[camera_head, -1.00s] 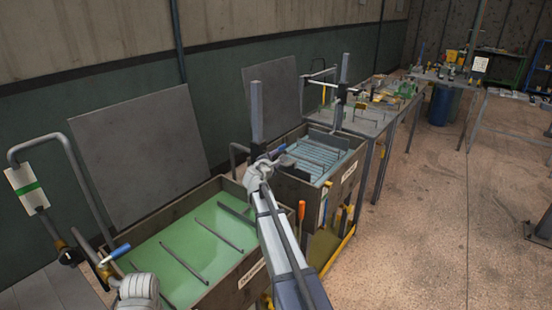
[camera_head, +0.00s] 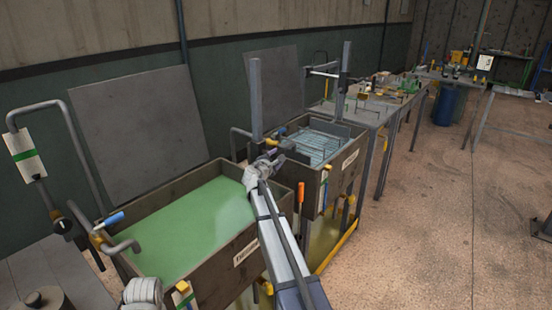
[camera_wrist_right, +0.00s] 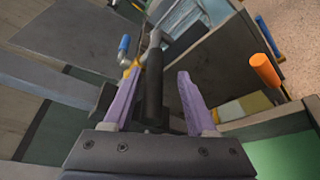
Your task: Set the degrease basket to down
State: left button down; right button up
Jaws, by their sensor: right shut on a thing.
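The green-filled tank (camera_head: 276,215) stands in front of me; its front label (camera_head: 246,253) is too small to read surely. Its liquid (camera_head: 190,225) is smooth, and no basket bars show above it. My right gripper (camera_head: 272,163) is at the tank's far right corner, by a tall grey post (camera_head: 256,100). My left gripper is out of view; only part of that arm shows at the bottom left.
A second tank (camera_head: 318,187) with pale blue liquid and wire hoops stands behind. An orange handle (camera_head: 301,192) is close to my right arm. A blue-tipped lever (camera_head: 114,219) and bent pipe (camera_head: 12,118) are at left. Open floor (camera_head: 430,220) lies at right.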

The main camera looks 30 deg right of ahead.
jog(key=shift+o, duration=1)
jog(key=shift+w+a, duration=0.2)
jog(key=shift+w, duration=0.15)
jog(key=p+v, duration=0.1)
jog(key=v, duration=0.6)
jog(key=shift+s+a+p, duration=0.2)
jog(key=shift+s+p, duration=0.1)
jog(key=shift+p, duration=0.1)
